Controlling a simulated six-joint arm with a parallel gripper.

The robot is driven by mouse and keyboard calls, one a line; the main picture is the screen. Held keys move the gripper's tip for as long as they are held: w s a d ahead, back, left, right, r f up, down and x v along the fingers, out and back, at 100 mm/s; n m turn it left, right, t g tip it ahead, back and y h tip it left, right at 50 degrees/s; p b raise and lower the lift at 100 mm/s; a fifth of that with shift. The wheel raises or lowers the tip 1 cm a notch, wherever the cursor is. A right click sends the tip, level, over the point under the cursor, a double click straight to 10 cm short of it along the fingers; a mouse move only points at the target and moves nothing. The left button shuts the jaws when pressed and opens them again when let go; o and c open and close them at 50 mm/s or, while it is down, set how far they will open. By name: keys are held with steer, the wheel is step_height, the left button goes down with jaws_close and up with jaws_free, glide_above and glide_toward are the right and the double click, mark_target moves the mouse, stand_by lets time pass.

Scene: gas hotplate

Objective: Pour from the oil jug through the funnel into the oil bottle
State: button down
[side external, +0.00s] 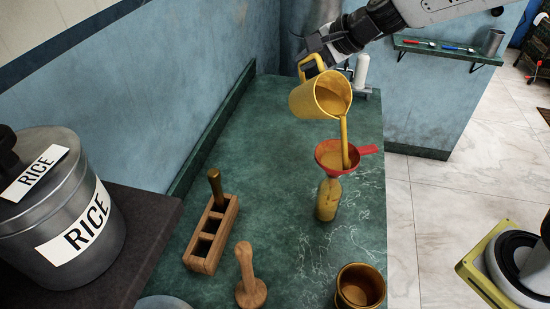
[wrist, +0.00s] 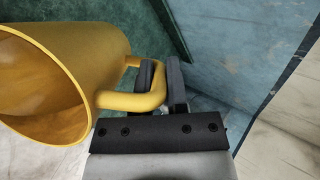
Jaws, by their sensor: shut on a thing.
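The yellow oil jug (side external: 308,99) is held tilted in the air, mouth toward the lower right. A stream of oil (side external: 343,140) runs from its lip into the red funnel (side external: 367,150). The funnel sits in the neck of the oil bottle (side external: 327,200), which stands upright on the green counter; some oil shows in the funnel and bottle. My gripper (side external: 322,48) is shut on the jug's handle. In the wrist view the jug (wrist: 115,45) fills the left, with oil inside, and my gripper's fingers (wrist: 160,85) close around its handle.
On the green counter (side external: 285,190) stand a wooden rack (side external: 213,235), a wooden pestle-like tool (side external: 248,280) and a brown pot (side external: 358,288). A large rice canister (side external: 65,215) stands at the left. A white bottle (side external: 361,70) stands behind the jug.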

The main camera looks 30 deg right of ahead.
steer(key=shift+s+r+t, duration=0.15)
steer(key=shift+s+t, duration=0.3)
steer(key=shift+t, duration=0.25)
stand_by(0.4)
steer(key=shift+w+g, duration=0.45)
steer(key=shift+g, duration=0.15)
stand_by(3.0)
steer(key=shift+w+f+g, duration=0.2)
steer(key=shift+w+g, duration=0.1)
steer(key=shift+g, duration=0.3)
steer(key=g, duration=0.1)
steer(key=w+f+g, duration=0.1)
steer(key=shift+d+f+m+g, duration=0.1)
steer(key=shift+f+m+g, duration=0.1)
steer(key=shift+m+g, duration=0.2)
steer(key=f+g, duration=0.2)
steer(key=shift+m+g, duration=0.3)
steer(key=shift+g, duration=0.1)
steer(key=shift+s+f+m+g+h, duration=0.15)
steer(key=shift+s+f+g, duration=0.1)
steer(key=shift+g, duration=0.5)
steer(key=shift+s+f+m+g+h, duration=0.15)
steer(key=shift+s+f+g, duration=0.05)
steer(key=shift+g, duration=0.55)
